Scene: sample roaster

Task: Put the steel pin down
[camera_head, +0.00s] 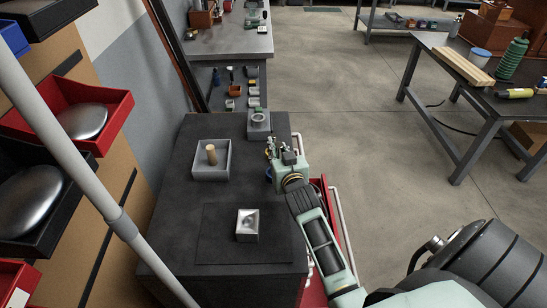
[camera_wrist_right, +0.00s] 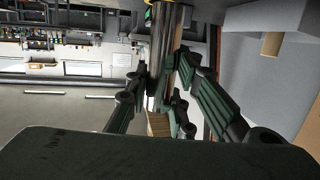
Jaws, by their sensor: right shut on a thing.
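My right gripper (camera_head: 278,154) is over the right edge of the dark bench, to the right of the square grey tray. In the right wrist view its fingers (camera_wrist_right: 165,85) are closed around a shiny steel pin (camera_wrist_right: 166,38). The fingers hide part of the pin, and in the head view it is too small to make out clearly. My left gripper is not in view.
The dark bench (camera_head: 170,245) bears a grey tray (camera_head: 195,174) with an upright wooden peg (camera_head: 211,154), a grey block with a round opening (camera_head: 259,122), and a metal block with a hollow (camera_head: 248,226) on a dark mat (camera_head: 215,250). Red bins (camera_head: 118,112) hang at left.

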